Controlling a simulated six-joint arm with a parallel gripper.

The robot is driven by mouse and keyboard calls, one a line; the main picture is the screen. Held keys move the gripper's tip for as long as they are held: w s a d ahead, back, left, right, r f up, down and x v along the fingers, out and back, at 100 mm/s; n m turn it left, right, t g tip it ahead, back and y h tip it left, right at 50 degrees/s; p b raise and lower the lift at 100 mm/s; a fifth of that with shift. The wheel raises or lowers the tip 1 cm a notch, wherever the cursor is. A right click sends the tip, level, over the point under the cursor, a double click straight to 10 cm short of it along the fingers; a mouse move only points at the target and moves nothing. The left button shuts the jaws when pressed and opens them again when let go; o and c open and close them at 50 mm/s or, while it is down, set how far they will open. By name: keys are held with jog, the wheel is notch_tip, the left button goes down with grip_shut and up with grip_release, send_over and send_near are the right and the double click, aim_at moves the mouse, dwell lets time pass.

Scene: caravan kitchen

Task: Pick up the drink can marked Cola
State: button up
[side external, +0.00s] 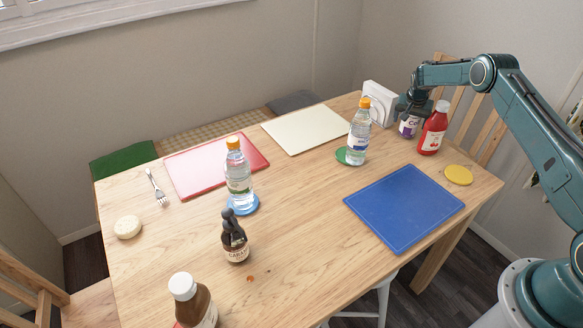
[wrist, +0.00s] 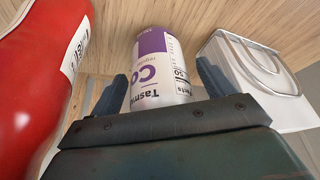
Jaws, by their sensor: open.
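The drink can (wrist: 160,62), white and purple, stands on the wooden table, its printing upside down in the wrist view. "Co" and "Tasmi..." are readable; the rest of the name is cut off. My gripper (wrist: 163,95) is open, with one dark finger on each side of the can's near part. Contact between fingers and can cannot be made out. In the side external view the can (side external: 408,127) shows at the far right of the table, directly below my gripper (side external: 411,112), which hides its top.
A red bottle (side external: 433,130) stands close to the can's right in the side view; a white napkin holder (side external: 378,101) is close on its other side. A water bottle (side external: 359,135) stands nearby. The blue board (side external: 404,208) lies nearer, with bare table around it.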

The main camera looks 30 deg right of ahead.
dwell(0.3)
jog(key=c, duration=1.3)
jog(key=shift+o, duration=0.2)
jog(key=shift+r, duration=0.15)
notch_tip(320, 180, up, 20)
